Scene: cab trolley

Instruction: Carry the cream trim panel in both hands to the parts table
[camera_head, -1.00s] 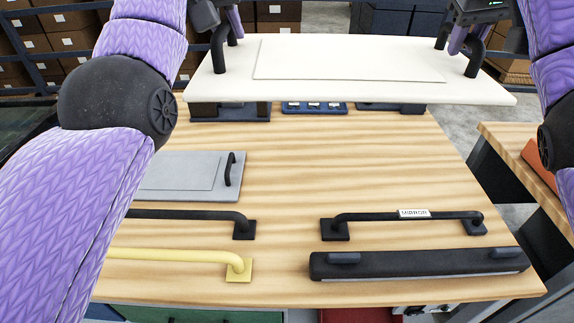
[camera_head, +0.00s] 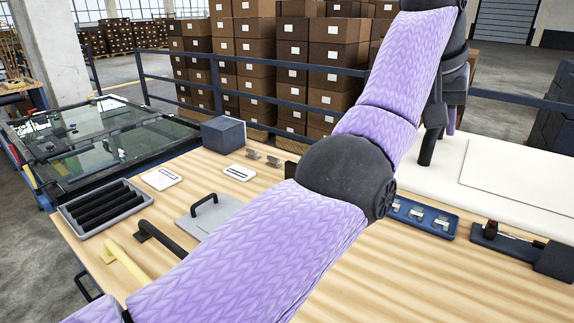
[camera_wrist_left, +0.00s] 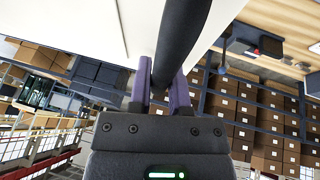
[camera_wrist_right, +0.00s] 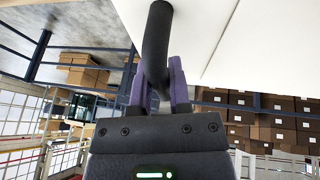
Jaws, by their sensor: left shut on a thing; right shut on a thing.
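The cream trim panel (camera_head: 515,170) is at the right of the head view, cut off by the frame, above the far side of a wooden table (camera_head: 370,270). My left gripper (camera_head: 445,125) is at the panel's left end. In the left wrist view its fingers (camera_wrist_left: 160,95) are shut on a black bar handle (camera_wrist_left: 182,35) of the panel. My right gripper is outside the head view. In the right wrist view its fingers (camera_wrist_right: 158,88) are shut on the other black handle (camera_wrist_right: 156,40). I cannot tell which table is the parts table.
On the wooden table are a blue tray (camera_head: 425,219) with metal parts, a grey panel (camera_head: 190,222), a yellow handle (camera_head: 125,262), a dark slotted tray (camera_head: 103,208) and a grey box (camera_head: 223,134). A glass-topped frame (camera_head: 110,140) stands left. Railings and stacked cartons (camera_head: 335,60) are behind.

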